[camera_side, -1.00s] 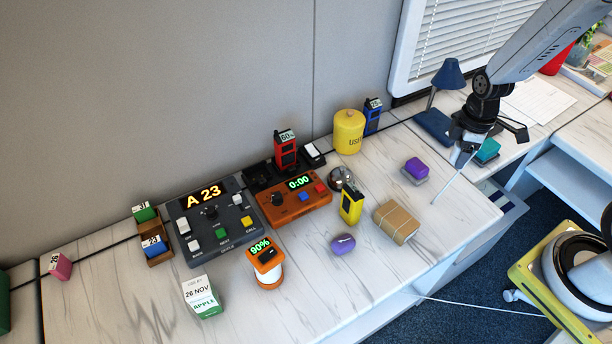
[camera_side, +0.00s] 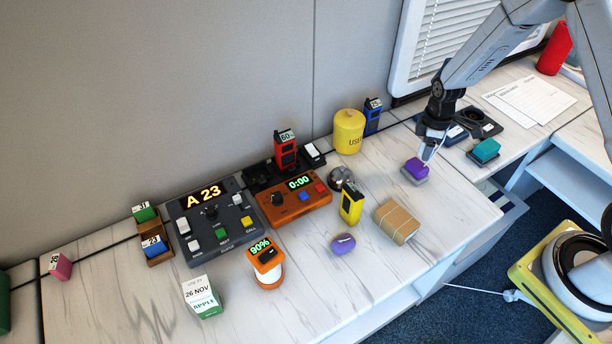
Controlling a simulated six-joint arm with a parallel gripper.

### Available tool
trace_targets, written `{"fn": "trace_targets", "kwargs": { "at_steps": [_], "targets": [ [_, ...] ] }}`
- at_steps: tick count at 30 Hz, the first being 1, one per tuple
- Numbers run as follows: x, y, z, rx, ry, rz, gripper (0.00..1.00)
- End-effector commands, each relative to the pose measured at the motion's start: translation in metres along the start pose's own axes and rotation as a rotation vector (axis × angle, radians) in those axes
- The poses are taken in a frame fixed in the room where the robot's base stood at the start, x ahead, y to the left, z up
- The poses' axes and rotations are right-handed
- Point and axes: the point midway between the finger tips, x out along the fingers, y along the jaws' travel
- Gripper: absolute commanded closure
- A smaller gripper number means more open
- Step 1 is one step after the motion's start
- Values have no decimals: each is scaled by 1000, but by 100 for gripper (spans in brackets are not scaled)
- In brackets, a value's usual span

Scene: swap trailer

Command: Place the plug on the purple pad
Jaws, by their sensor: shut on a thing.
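My gripper (camera_side: 428,154) points down at the right part of the desk, shut on a small white plug (camera_side: 428,152). The plug is mostly hidden between the jaws. The purple pad (camera_side: 413,167) is a purple block on a grey base, directly below the gripper. The plug is at or just above the pad's upper right side; I cannot tell whether they touch.
A teal pad (camera_side: 486,149) on a grey base sits to the right. A brown parcel (camera_side: 397,222), yellow device (camera_side: 351,204), yellow canister (camera_side: 349,132) and rounded purple object (camera_side: 343,244) stand to the left. A thin white cable (camera_side: 470,289) shows below the desk.

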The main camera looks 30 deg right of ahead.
Motion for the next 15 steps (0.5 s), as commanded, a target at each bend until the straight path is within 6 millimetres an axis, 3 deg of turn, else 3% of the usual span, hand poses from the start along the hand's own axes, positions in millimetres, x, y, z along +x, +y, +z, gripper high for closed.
{"fn": "trace_targets", "kwargs": {
  "at_steps": [10,15],
  "targets": [
    [5,3,-2,0,0,-1,100],
    [19,6,-4,0,-1,-2,100]
  ]
}}
